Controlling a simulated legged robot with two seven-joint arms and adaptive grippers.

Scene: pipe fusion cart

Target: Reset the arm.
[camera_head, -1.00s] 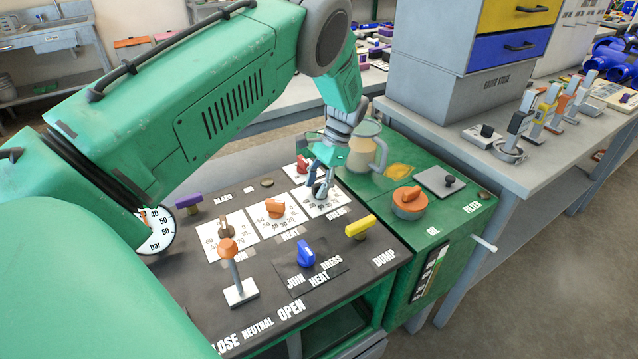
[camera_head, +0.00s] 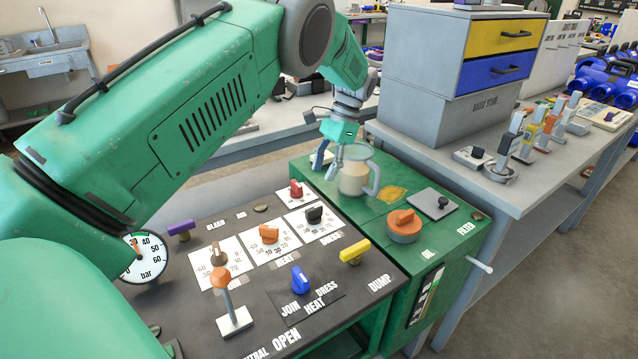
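My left gripper (camera_head: 327,158) hangs from the green arm above the back of the green cart top. Its fingers look spread apart, with nothing visible between them. It is just left of a translucent jug (camera_head: 354,172); whether they touch is hard to tell. The dark control panel (camera_head: 205,290) lies in front, with a black knob (camera_head: 314,214), an orange knob (camera_head: 268,233), a red knob (camera_head: 296,189), a blue knob (camera_head: 300,280), a yellow knob (camera_head: 355,251) and an orange-topped lever (camera_head: 228,302). My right gripper is out of view.
A pressure gauge (camera_head: 147,258) sits at the panel's left. An orange cap (camera_head: 404,224) and a grey plate (camera_head: 432,202) are on the green cart top. A grey bench (camera_head: 460,176) with drawers and several tools stands at the right. Open floor lies at lower right.

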